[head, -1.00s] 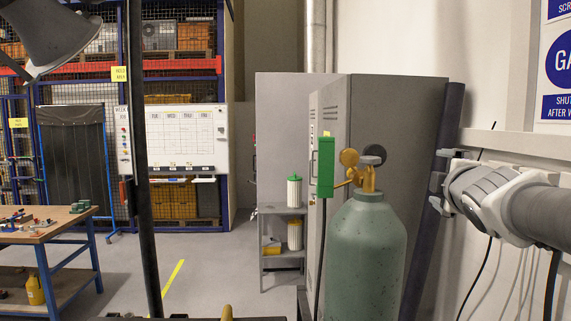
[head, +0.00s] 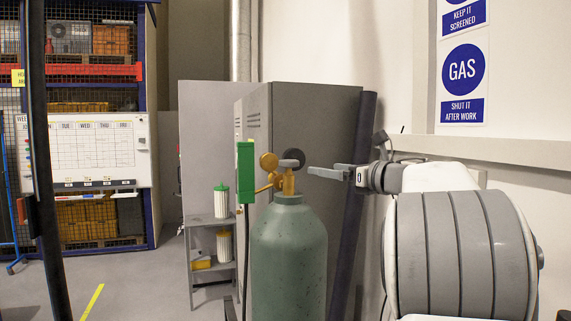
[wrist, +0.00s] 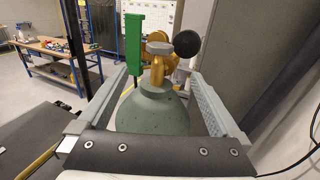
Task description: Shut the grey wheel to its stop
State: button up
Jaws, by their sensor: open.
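The grey wheel (head: 289,163) sits on top of the brass valve (head: 288,182) of a green gas cylinder (head: 289,250). In the wrist view the grey wheel (wrist: 160,47) shows ahead, above the cylinder's shoulder. My gripper (head: 318,172) is to the right of the valve in the head view, at about the wheel's height. In the wrist view my gripper (wrist: 157,78) is open, its fingers on either side of the valve and cylinder top in the picture. Nothing is between the fingertips that I can see touched. How far the wheel is turned cannot be told.
A dark round gauge (head: 294,158) and a yellow gauge (head: 269,162) sit close by the wheel. A green box (head: 245,172) hangs left of the valve. A grey cabinet (head: 315,110) stands behind. A workbench (wrist: 62,55) is at far left in the wrist view.

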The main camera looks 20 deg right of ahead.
aim_at(296, 164)
jog(key=p+x, duration=0.5)
jog(key=x, duration=1.1)
jog(key=shift+s, duration=0.1)
jog(key=c, duration=1.4)
jog(key=shift+o, duration=0.2)
